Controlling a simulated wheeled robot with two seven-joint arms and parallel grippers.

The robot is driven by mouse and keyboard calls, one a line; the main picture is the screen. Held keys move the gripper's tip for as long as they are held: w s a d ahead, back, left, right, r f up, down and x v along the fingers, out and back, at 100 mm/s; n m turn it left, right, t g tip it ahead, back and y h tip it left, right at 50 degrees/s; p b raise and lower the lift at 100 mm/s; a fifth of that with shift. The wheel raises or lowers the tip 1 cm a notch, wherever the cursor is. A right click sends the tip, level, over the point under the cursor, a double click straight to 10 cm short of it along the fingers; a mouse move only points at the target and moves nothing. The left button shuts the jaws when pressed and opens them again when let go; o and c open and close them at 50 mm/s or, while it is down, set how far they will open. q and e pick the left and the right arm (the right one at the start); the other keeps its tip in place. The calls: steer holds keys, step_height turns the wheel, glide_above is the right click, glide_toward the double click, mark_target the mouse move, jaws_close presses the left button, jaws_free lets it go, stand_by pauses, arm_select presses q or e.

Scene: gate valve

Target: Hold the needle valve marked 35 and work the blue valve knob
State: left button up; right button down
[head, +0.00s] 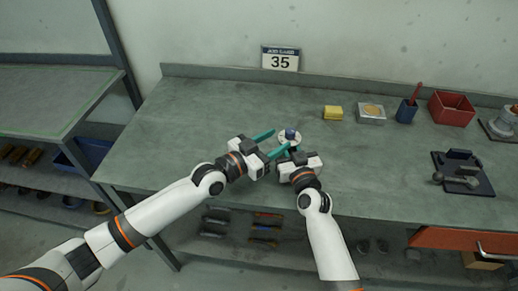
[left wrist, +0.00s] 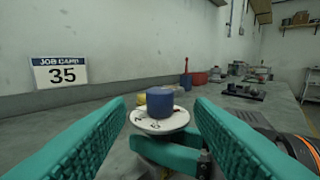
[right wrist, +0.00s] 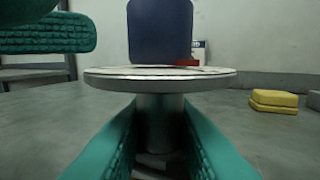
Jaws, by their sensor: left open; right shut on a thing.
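The needle valve has a blue knob (left wrist: 160,102) above a round white dial plate (left wrist: 150,122) with dark marks. My right gripper (right wrist: 155,150) is shut on the grey valve body (right wrist: 160,120) below the dial. My left gripper (left wrist: 160,125) is open, its teal fingers reaching toward the knob with one on either side in its own view, apart from it. One left finger (right wrist: 45,33) shows at the upper left in the right wrist view. A job card (head: 281,58) reading 35 stands behind the bench.
A yellow sponge (head: 333,112), a tin (head: 370,113), a blue cup (head: 406,111) and a red bin (head: 451,108) stand right of the valve. A dark tray (head: 477,185) lies farther right. The bench's left part is clear.

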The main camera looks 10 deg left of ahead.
arm_select(q)
steer(key=v, duration=0.6)
steer(key=shift+r, duration=0.1)
arm_select(e)
steer(key=c, duration=1.1)
jaws_free()
steer(key=shift+c, duration=0.2)
arm_select(q)
steer(key=shift+d, duration=0.1)
